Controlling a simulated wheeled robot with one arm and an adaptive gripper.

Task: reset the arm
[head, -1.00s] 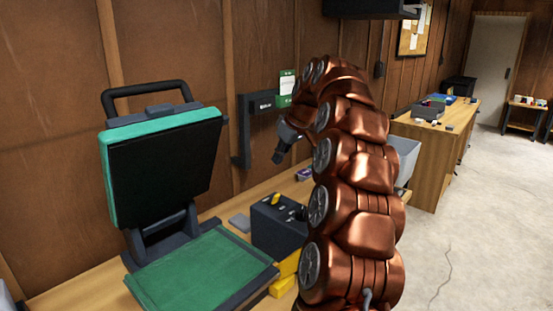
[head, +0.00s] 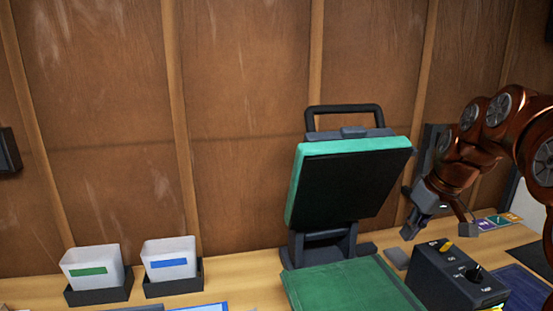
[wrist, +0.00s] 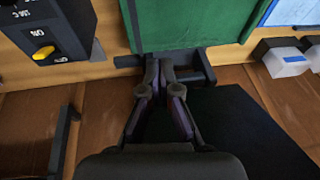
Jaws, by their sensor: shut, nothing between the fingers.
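My copper arm comes in from the right edge of the head view. My gripper (head: 412,228) hangs at its end, pointing down, just right of the heat press's raised lid (head: 350,185) and above the bench. In the wrist view, my gripper's fingers (wrist: 160,66) are together with nothing between them. They point toward the hinge end of the press, whose green lower bed (wrist: 190,22) shows at the top. The black underside of the lid (wrist: 235,130) shows at the lower right. Much of my arm is cut off by the frame.
A dark control box (head: 450,280) with a yellow knob stands right of the press, below my gripper. Two white bins with a green label (head: 93,268) and a blue label (head: 170,260) stand at left. The wooden wall (head: 240,120) rises close behind the bench.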

